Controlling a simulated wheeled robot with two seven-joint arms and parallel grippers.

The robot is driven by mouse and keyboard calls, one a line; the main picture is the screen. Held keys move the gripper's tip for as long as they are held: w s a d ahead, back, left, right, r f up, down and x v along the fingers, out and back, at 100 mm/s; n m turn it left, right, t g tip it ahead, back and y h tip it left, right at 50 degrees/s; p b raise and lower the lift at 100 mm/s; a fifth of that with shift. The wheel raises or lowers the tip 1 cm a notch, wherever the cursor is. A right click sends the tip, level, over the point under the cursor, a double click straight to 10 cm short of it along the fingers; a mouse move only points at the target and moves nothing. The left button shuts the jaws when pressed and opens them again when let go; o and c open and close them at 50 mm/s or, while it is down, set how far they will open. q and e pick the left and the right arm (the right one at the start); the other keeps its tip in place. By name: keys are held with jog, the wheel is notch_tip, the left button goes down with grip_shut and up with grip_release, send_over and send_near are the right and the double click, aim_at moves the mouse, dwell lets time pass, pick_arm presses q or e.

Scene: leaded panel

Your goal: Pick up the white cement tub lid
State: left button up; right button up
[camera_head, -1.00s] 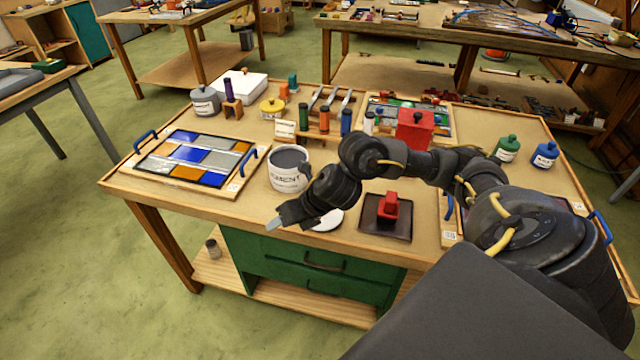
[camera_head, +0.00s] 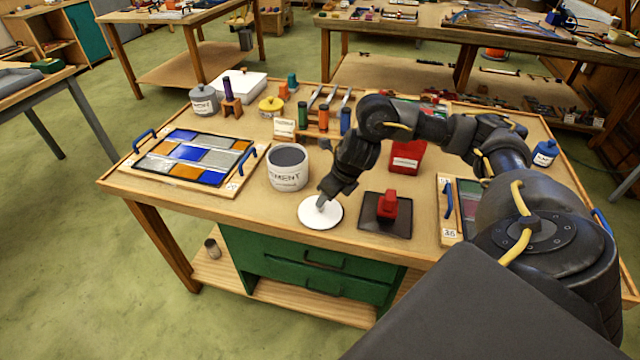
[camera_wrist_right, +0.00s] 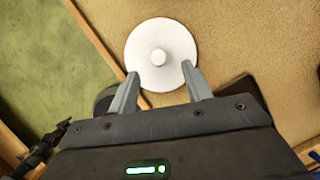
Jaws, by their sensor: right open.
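The white cement tub lid (camera_head: 312,215) is a round disc lying flat on the table near its front edge. In the right wrist view the lid (camera_wrist_right: 150,35) shows a small round knob (camera_wrist_right: 158,57) at its centre. My right gripper (camera_head: 321,203) is above the lid, pointing down. In the wrist view its two fingers (camera_wrist_right: 160,80) are apart, over the lid's near part, with the knob just beyond the line between the tips. Nothing is held. The open cement tub (camera_head: 288,172) stands just behind the lid. My left gripper is not in view.
A dark tray with a red-handled tool (camera_head: 388,207) lies right of the lid. A red container (camera_head: 407,158) stands behind it. A leaded glass panel (camera_head: 190,158) with blue handles lies at left. The table's front edge is close to the lid.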

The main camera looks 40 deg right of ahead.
jog(key=shift+p+x, duration=0.65)
jog(key=shift+x, duration=2)
jog(key=shift+a, duration=0.1)
jog(key=shift+s, duration=0.1)
jog(key=shift+c, duration=0.2)
jog(key=c, duration=1)
